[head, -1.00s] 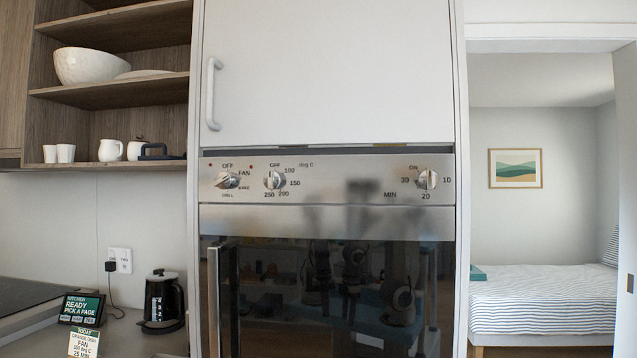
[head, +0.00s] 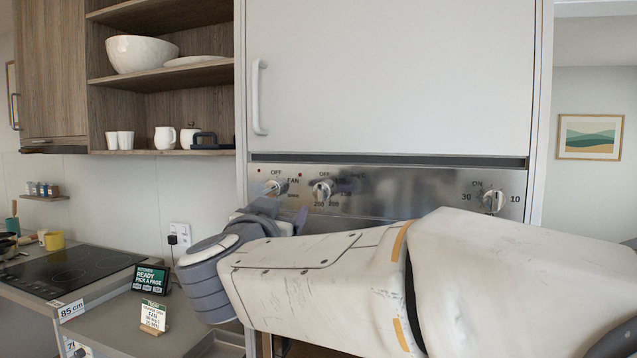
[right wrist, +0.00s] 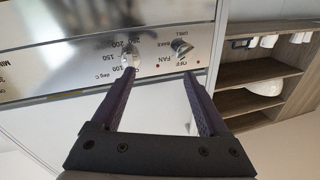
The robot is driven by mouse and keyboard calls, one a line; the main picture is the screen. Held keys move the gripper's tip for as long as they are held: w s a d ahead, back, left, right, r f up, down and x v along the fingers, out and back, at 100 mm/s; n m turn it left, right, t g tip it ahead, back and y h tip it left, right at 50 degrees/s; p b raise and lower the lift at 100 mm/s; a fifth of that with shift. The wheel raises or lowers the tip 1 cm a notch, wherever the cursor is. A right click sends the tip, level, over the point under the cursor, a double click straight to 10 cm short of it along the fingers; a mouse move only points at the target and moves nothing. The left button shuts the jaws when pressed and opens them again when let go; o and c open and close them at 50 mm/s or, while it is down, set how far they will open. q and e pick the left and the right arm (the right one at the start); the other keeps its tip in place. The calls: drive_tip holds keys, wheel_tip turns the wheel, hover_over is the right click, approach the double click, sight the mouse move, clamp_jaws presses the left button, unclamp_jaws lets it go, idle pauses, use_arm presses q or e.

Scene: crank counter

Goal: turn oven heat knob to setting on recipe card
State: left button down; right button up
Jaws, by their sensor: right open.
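The oven heat knob (head: 322,190) is the middle knob on the steel panel, ringed by degree numbers. It also shows in the right wrist view (right wrist: 130,57), upside down; its exact pointing is too small to tell. The recipe card (head: 153,316) stands on the counter at lower left; it reads FAN, a deg C line too blurred to be sure of, and a minutes line. My right gripper (head: 283,213) is open and empty below the left part of the panel. In the right wrist view its fingertips (right wrist: 159,76) are spread, one near the heat knob, the other below the fan knob. My left gripper is out of view.
The fan knob (head: 275,188) is just left of the heat knob, and the timer knob (head: 494,200) is far right. My right arm hides most of the oven door. A cabinet door handle (head: 259,97) is above. A dark display (head: 150,278) stands behind the card.

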sight(319, 194)
drive_tip(key=w+d+h+p, duration=0.1)
drive_tip(key=w+d, duration=0.1)
drive_tip(key=w, duration=0.1)
drive_tip(key=w+d+m+g+h+p, duration=0.1)
drive_tip(key=w+d, duration=0.1)
drive_tip(key=w, duration=0.1)
drive_tip(key=w+d+r+m+h+p, duration=0.1)
drive_tip(key=w+d, duration=0.1)
drive_tip(key=shift+w+d+r+h, duration=0.1)
drive_tip(key=shift+w+d+h, duration=0.1)
drive_tip(key=shift+w+h, duration=0.15)
drive_tip(key=shift+m, duration=0.3)
clamp_jaws()
